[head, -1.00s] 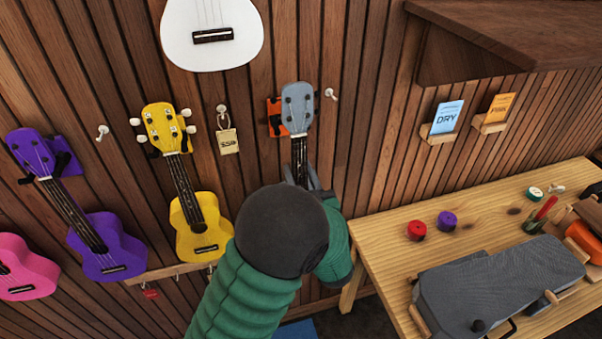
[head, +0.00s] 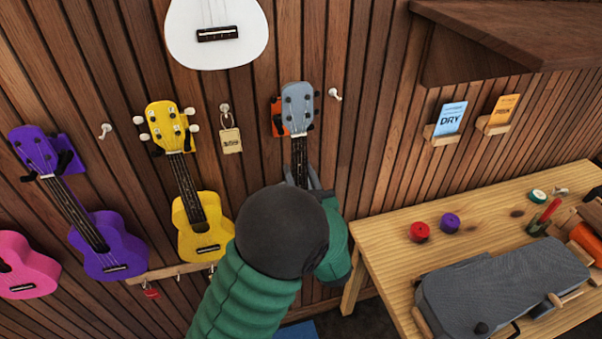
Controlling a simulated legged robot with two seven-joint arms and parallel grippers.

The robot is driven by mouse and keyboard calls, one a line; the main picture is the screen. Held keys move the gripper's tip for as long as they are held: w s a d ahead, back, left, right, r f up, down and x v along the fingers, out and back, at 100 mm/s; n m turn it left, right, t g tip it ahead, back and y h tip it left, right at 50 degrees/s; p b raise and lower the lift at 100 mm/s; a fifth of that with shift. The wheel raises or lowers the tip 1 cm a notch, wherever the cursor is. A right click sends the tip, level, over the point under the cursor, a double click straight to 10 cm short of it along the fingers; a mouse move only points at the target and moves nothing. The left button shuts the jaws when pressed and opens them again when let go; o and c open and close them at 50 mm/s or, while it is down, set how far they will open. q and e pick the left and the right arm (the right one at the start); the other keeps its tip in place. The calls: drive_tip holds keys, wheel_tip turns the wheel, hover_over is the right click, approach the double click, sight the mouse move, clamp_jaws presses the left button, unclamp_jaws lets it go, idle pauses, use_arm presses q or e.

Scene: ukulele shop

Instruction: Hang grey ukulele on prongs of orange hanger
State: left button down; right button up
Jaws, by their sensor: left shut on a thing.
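The grey ukulele shows its grey headstock (head: 298,105) and upper neck in the head view, upright against the wooden wall. Its body is hidden behind my arm. The orange hanger (head: 277,117) is on the wall behind the headstock, with only its left part showing. Its prongs are hidden, so I cannot tell whether the headstock rests on them. My left gripper (head: 301,178) is shut on the ukulele's neck, just below the headstock. My right gripper is not in view.
A yellow ukulele (head: 203,242), a purple one (head: 108,256) and a pink one (head: 22,275) hang to the left; a white one (head: 215,30) hangs above. A wooden bench (head: 385,255) with a grey case (head: 500,290) stands right. A shelf (head: 500,35) juts out top right.

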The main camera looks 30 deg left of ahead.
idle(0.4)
use_arm(q)
drive_tip(key=shift+w+a, duration=0.1)
drive_tip(key=shift+w, duration=0.05)
drive_tip(key=x, duration=0.5)
drive_tip(key=shift+w+a+f, duration=0.1)
drive_tip(key=shift+f, duration=0.25)
drive_tip(key=shift+b, duration=0.35)
wheel_tip(320, 180, down, 2)
drive_tip(key=shift+f+b, duration=0.15)
drive_tip(key=shift+b, duration=0.8)
drive_tip(key=c, duration=0.8)
unclamp_jaws()
drive_tip(key=shift+c, duration=0.2)
